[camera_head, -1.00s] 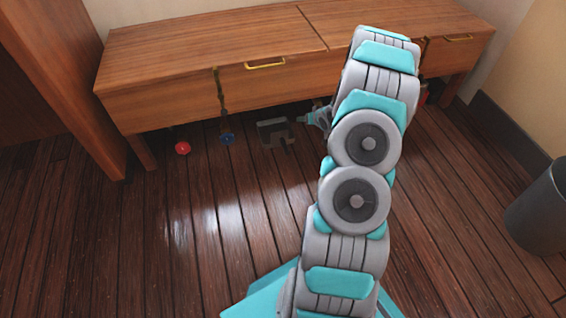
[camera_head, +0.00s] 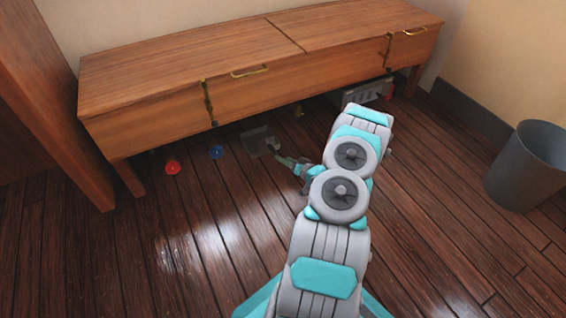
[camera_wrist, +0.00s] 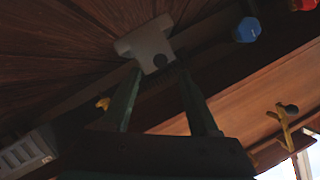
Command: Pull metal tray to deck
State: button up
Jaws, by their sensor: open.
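The metal tray (camera_head: 256,137) appears as a flat grey piece on the deck, under the front edge of the wooden bench. In the wrist view it is a pale grey notched shape (camera_wrist: 146,40) just beyond the fingertips. My gripper (camera_head: 279,158) is low over the deck at the tray's near right side. It is open, with the two dark fingers apart in the wrist view (camera_wrist: 158,68). The fingertips overlap the tray's near edge in that view; I cannot tell whether they touch it.
The bench (camera_head: 250,55) overhangs the tray, with a brass handle (camera_head: 249,71) on its front. A red knob-like item (camera_head: 172,168) and a blue one (camera_head: 216,152) are left of the tray. A grey vented box (camera_head: 345,97) is at right, and a bin (camera_head: 527,165) farther right. The front deck is clear.

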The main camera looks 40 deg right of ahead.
aim_at(275, 154)
jog(key=shift+b+x, duration=0.4)
jog(key=shift+x, duration=3.45)
jog(key=shift+d, duration=0.1)
jog(key=shift+c, duration=0.2)
grip_shut()
